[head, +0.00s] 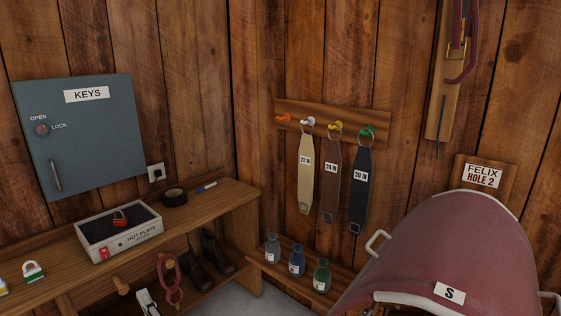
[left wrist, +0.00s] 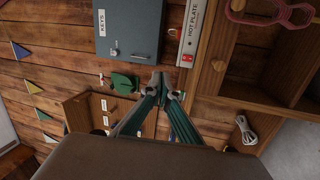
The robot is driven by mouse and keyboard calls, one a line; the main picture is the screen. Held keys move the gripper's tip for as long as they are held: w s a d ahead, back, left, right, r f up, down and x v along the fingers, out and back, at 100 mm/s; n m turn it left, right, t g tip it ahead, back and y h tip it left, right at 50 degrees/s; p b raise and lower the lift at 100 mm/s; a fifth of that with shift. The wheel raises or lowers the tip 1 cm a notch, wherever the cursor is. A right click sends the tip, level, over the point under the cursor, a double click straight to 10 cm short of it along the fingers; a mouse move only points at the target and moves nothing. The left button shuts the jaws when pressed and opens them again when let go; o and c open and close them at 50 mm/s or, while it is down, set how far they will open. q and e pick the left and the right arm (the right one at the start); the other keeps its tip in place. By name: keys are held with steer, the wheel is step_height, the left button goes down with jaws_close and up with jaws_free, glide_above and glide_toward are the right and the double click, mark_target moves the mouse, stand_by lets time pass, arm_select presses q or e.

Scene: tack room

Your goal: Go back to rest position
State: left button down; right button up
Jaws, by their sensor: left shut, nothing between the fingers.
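My left gripper (left wrist: 163,82) shows in the left wrist view, with its fingertips together near the middle of the picture. It is shut and nothing is between the fingers. It points toward the wooden wall and bench, with the grey KEYS cabinet (left wrist: 130,28) above it in that picture. I cannot tell how far the fingertips are from the bench. Neither gripper shows in the head view, and my right gripper is in no view.
The head view shows the KEYS cabinet (head: 82,135), a hot plate (head: 118,239) on the wooden bench (head: 205,212), hanging straps (head: 331,180), several bottles (head: 297,262) and a red saddle-shaped form (head: 460,250) at the right.

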arm_select(q)
steer(key=s+d+f+m+t+h+p, duration=0.25)
steer(key=s+d+m+h, duration=0.3)
steer(key=m+h, duration=0.4)
steer(key=s+d+f+m+t+h+p, duration=0.15)
steer(key=s+d+f+m+h, duration=0.4)
steer(key=m, duration=0.65)
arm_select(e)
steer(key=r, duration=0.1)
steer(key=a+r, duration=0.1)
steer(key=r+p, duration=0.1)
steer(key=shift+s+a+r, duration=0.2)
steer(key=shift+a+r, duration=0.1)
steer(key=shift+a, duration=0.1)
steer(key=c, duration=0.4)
arm_select(q)
steer(key=s+f+m+g+h, duration=0.1)
steer(key=s+f+m+g, duration=0.3)
steer(key=s, duration=0.4)
steer(key=s+d+f+m+g, duration=0.1)
steer(key=s+f+m+g, duration=0.3)
steer(key=s+f, duration=0.3)
steer(key=shift+s+d+f+h, duration=0.15)
steer(key=shift+s+f+h, duration=0.2)
steer(key=shift+s, duration=0.45)
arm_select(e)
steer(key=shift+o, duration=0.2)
